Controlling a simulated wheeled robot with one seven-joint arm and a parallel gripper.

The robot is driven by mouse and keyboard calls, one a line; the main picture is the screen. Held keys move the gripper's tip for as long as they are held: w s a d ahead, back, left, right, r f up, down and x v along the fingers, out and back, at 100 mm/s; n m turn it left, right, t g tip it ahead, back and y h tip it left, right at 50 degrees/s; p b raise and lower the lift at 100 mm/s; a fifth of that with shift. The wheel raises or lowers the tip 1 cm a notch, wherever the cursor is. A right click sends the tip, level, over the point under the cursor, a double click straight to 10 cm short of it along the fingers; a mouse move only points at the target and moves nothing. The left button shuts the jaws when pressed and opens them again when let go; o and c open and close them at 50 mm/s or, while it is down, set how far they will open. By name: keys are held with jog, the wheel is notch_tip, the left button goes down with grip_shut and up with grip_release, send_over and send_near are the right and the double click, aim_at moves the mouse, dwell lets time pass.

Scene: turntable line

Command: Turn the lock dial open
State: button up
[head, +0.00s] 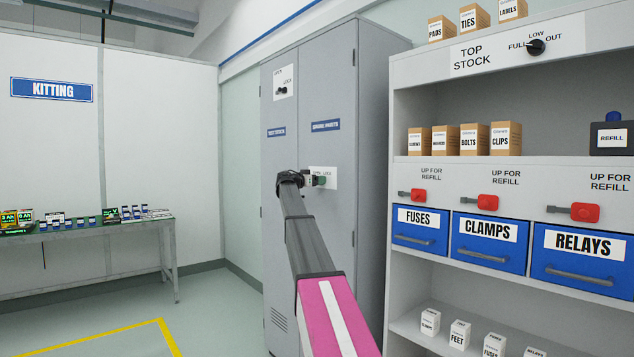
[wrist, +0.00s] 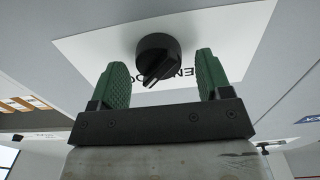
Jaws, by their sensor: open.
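A black lock dial (wrist: 158,58) sits on a white plate (wrist: 262,40) on the grey cabinet's right door. In the wrist view its raised grip slants down and left, and the plate's lettering is partly hidden. My gripper (head: 318,180) is at this plate in the head view, largely covering the dial. In the wrist view, its green fingers stand open, one on each side of the dial, with gaps on both sides. A second black dial (head: 282,91), on a plate marked OPEN and LOCK, is higher on the left door.
The grey cabinet (head: 378,130) has its doors shut. A shelf unit (head: 400,75) with blue bins, red latches and small boxes stands close on the right. A kitting table (head: 160,222) is at the far left, with open floor before it.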

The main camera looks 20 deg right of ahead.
jog(key=shift+w+d, duration=0.1)
jog(key=shift+d, duration=0.1)
jog(key=c, duration=0.9)
jog(key=n, duration=0.4)
jog(key=shift+n, duration=0.4)
jog(key=n, duration=0.4)
jog(key=shift+w+f+n, duration=0.1)
jog(key=shift+n, duration=0.2)
jog(key=n, duration=0.4)
jog(key=shift+a+f, duration=0.1)
jog(key=shift+w+n, duration=0.1)
jog(key=shift+n, duration=2.1)
jog(key=shift+f, duration=0.1)
